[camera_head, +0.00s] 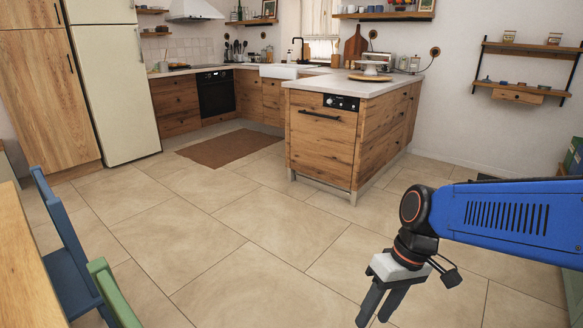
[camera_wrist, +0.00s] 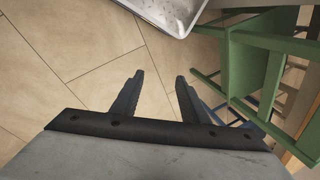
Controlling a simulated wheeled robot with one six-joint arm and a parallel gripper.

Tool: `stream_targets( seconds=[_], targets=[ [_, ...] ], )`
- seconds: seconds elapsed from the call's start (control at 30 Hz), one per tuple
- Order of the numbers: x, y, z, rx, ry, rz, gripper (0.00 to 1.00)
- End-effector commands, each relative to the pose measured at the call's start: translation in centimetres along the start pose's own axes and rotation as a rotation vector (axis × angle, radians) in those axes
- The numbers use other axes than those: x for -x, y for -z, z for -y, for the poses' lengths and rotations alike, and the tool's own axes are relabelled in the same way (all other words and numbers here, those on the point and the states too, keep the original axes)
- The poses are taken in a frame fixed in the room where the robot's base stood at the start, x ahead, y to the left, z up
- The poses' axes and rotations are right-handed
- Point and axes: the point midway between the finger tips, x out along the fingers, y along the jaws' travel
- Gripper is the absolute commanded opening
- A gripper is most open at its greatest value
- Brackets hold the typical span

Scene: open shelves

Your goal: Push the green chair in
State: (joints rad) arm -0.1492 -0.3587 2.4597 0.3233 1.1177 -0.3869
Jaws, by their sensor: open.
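The green chair shows only as the top of its backrest (camera_head: 113,292) at the bottom left of the head view. The wrist view shows more of the green chair (camera_wrist: 248,65), with its seat and rails on the right. My gripper (camera_head: 375,305) is at the lower right of the head view, pointing down, well apart from the chair. In the wrist view my gripper (camera_wrist: 159,80) has its two fingers spread with bare floor between them. The right finger is nearer the chair, but I see no contact.
A wooden table (camera_head: 18,265) is at the left edge, with a blue chair (camera_head: 70,255) beside it. A wooden kitchen island (camera_head: 335,140) stands ahead. Tiled floor between is clear. A pale tray-like surface (camera_wrist: 170,12) shows at the top of the wrist view.

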Motion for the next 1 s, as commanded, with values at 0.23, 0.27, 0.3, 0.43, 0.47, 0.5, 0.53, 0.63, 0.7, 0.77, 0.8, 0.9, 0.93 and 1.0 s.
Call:
stream_targets(
  seconds=[0.23, 0.27, 0.3, 0.43, 0.47, 0.5, 0.53, 0.63, 0.7, 0.77, 0.8, 0.9, 0.93, 1.0],
  targets=[
    [3.2, -2.7, -2.9, -0.111, -0.149, -0.16, 0.41],
    [3.6, -3.0, -3.2, -0.125, -0.166, -0.18, 0.41],
    [4.1, -3.5, -3.6, -0.145, -0.188, -0.206, 0.41],
    [5.7, -5.0, -4.9, -0.205, -0.258, -0.293, 0.41],
    [6.0, -5.3, -5.1, -0.219, -0.273, -0.313, 0.41],
    [6.5, -5.7, -5.5, -0.235, -0.291, -0.338, 0.41],
    [6.8, -6.0, -5.7, -0.247, -0.304, -0.355, 0.41],
    [7.5, -6.8, -6.3, -0.279, -0.338, -0.401, 0.41],
    [7.9, -7.1, -6.5, -0.295, -0.353, -0.425, 0.41],
    [8.1, -7.4, -6.7, -0.303, -0.363, -0.438, 0.41],
    [8.2, -7.5, -6.8, -0.307, -0.367, -0.444, 0.41],
    [8.3, -7.5, -6.8, -0.312, -0.371, -0.449, 0.41],
    [8.3, -7.5, -6.8, -0.312, -0.371, -0.449, 0.41],
    [8.3, -7.5, -6.8, -0.312, -0.371, -0.449, 0.41]
  ],
)
